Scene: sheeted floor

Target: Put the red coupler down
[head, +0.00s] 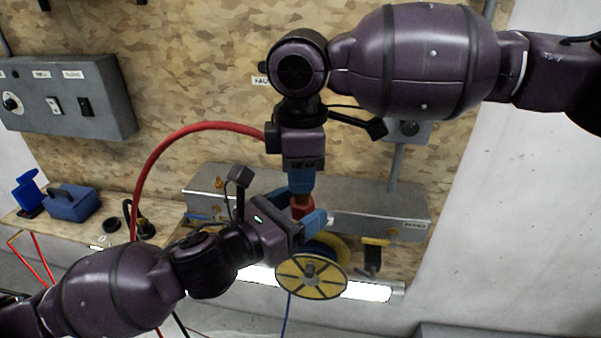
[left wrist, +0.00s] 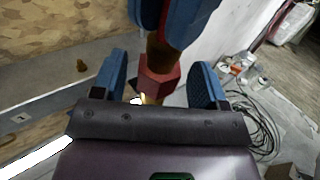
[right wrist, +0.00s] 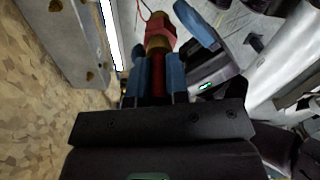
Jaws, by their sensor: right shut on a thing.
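The red coupler (head: 302,209), a hex body with brass ends, hangs below my right gripper (head: 301,184). It also shows in the left wrist view (left wrist: 158,82) and in the right wrist view (right wrist: 160,33). My right gripper points down and is shut on the coupler's upper part, with the red hex sticking out past its blue fingertips. My left gripper (head: 303,206) reaches in from the lower left. Its blue fingers are open on either side of the hex, with a visible gap at each side in the left wrist view.
A grey metal manifold box (head: 372,210) runs along the wooden wall behind the grippers. A yellow-flanged reel (head: 312,277) stands just below them. A red hose (head: 165,150) arcs at left. A blue box (head: 73,203) sits on the left ledge. A grey switch panel (head: 65,97) hangs above.

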